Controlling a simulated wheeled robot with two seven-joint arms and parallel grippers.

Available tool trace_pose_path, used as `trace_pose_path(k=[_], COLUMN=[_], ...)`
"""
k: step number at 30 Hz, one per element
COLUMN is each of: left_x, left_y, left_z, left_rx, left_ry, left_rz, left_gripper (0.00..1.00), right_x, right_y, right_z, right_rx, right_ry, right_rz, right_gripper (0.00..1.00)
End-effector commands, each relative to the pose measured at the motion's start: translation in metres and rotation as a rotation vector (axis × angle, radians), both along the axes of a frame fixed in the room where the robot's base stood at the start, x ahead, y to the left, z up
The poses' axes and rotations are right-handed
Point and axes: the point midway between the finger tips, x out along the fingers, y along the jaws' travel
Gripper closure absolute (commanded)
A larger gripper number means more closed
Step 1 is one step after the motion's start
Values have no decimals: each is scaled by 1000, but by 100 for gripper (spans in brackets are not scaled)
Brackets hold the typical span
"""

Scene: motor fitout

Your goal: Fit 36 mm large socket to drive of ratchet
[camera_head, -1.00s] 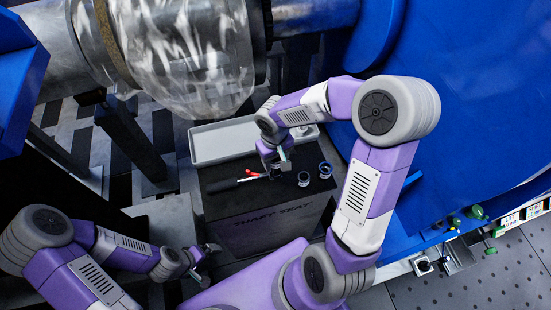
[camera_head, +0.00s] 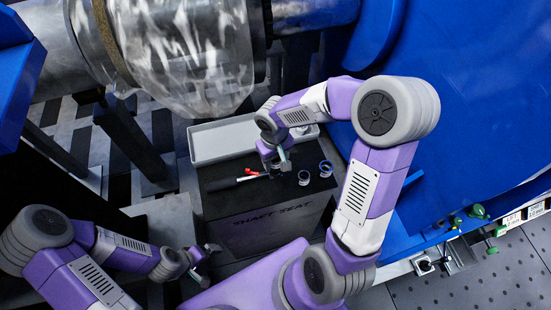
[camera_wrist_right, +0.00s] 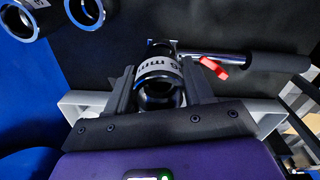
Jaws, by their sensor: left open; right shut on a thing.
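My right gripper (camera_wrist_right: 172,90) is shut on a dark socket (camera_wrist_right: 157,92) with a pale label band; "mm" is legible, the size number is not. The ratchet (camera_wrist_right: 235,56) lies on the dark stand top, its black handle (camera_wrist_right: 278,62) pointing right in the wrist view and a red part (camera_wrist_right: 214,68) by its shank. The ratchet's head is at the far side of the held socket, partly hidden by it. I cannot tell whether the socket sits on the drive. In the head view my right gripper (camera_head: 279,167) is over the stand. My left gripper (camera_head: 209,252) is open and empty, low at left.
Two more sockets, one nearer (camera_head: 304,177) and one farther right (camera_head: 325,168), stand on the stand (camera_head: 262,222) marked "SHAFT SEAT". A grey tray (camera_head: 196,145) lies behind. A large blue housing (camera_head: 470,100) fills the right, and a wrapped shaft (camera_head: 180,50) hangs above.

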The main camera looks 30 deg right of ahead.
Motion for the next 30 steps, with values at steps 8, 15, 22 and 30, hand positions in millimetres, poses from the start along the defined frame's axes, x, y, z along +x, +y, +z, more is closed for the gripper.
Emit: trace_pose_path(k=[8, 15, 22, 30], left_x=[0, 0, 0, 0], left_y=[0, 0, 0, 0], left_z=[-6, -10, -15, -19], left_rx=[0, 0, 0, 0], left_ry=[0, 0, 0, 0], left_rz=[0, 0, 0, 0], left_gripper=[0, 0, 0, 0], right_x=[0, 0, 0, 0], right_y=[0, 0, 0, 0], right_z=[-6, -11, -16, -20], right_rx=[0, 0, 0, 0], right_ry=[-1, -1, -1, -1], right_rz=[1, 1, 1, 1], right_gripper=[91, 91, 91, 91])
